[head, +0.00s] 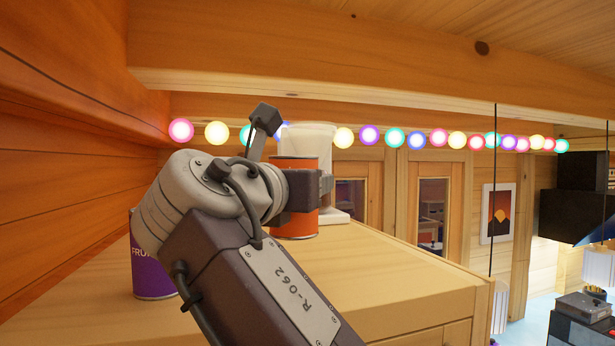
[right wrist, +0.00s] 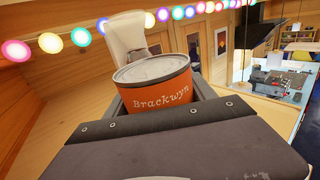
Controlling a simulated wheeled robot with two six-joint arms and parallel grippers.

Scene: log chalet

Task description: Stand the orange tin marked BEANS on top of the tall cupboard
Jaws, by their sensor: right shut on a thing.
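The orange tin (head: 296,224) is upright over the pale wooden top of the tall cupboard (head: 400,262). I cannot tell whether its base touches the top. In the right wrist view the tin (right wrist: 155,92) shows a grey lid and the word "Brackwyn"; the word BEANS is not visible. My right gripper (head: 308,190) is shut on the tin, with a finger on each side of it in the right wrist view (right wrist: 160,100). My right arm hides part of the tin in the head view. My left gripper is in neither view.
A purple tin (head: 153,272) marked FRU… stands on the cupboard's left, partly behind my arm. A white appliance (head: 310,142) stands close behind the orange tin. Coloured bulbs (head: 369,135) hang behind, below a ceiling beam (head: 330,50). The cupboard top's right front is clear.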

